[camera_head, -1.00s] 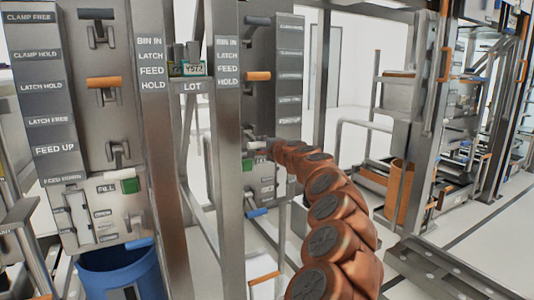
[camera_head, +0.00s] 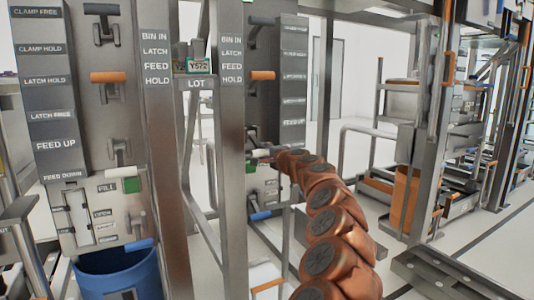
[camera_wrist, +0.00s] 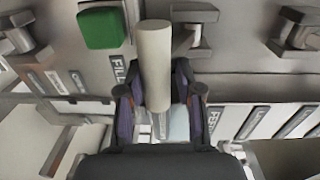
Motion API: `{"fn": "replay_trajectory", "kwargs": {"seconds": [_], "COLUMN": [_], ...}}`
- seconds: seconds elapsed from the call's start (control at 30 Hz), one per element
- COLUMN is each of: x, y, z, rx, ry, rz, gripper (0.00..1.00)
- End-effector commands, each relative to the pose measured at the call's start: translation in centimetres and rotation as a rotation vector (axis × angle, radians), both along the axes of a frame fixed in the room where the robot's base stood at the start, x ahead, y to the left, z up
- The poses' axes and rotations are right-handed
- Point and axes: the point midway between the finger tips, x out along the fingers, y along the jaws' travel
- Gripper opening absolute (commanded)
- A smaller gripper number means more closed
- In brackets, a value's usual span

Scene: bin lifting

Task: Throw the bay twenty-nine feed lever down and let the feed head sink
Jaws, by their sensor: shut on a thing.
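The lever in my gripper has a pale grey round handle (camera_wrist: 154,55), close up in the wrist view. My gripper (camera_wrist: 161,100) is shut on this handle, with one dark finger on each side. In the head view the pale handle (camera_head: 264,151) shows at the rear panel (camera_head: 264,110), just right of the nearer steel post. My copper-coloured arm reaches it from the lower right and hides most of the gripper. A green block (camera_wrist: 101,28) sits beside the handle in the wrist view. No bay number is readable, and the feed head cannot be made out.
A similar panel (camera_head: 140,110) with several levers stands at the left, above a blue bin (camera_head: 118,274). An orange-handled lever (camera_head: 262,75) is above my gripper and a blue-handled one (camera_head: 261,215) below. A steel post (camera_head: 231,180) stands close left of my arm.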

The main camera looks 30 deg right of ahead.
Motion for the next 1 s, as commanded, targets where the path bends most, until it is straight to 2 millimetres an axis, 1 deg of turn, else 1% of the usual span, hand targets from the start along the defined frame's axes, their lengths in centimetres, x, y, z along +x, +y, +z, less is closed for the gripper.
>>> {"fn": "replay_trajectory", "kwargs": {"seconds": [0.03,0.57,0.6,0.77,0.8,1.0], "x": [0.25,0.4,0.41,0.38,0.36,0.27], "y": [0.24,0.29,0.3,0.28,0.28,0.18], "z": [-0.55,-0.89,-0.91,-0.83,-0.78,-0.56], "rx": [-0.001,-0.001,-0.001,-0.001,-0.001,0.0], "ry": [0.006,0.009,0.009,0.008,0.008,0.004], "rz": [0.003,0.004,0.004,0.004,0.004,0.003], "gripper": [0.0,0.0,0.37,0.54,0.55,0.55]}}
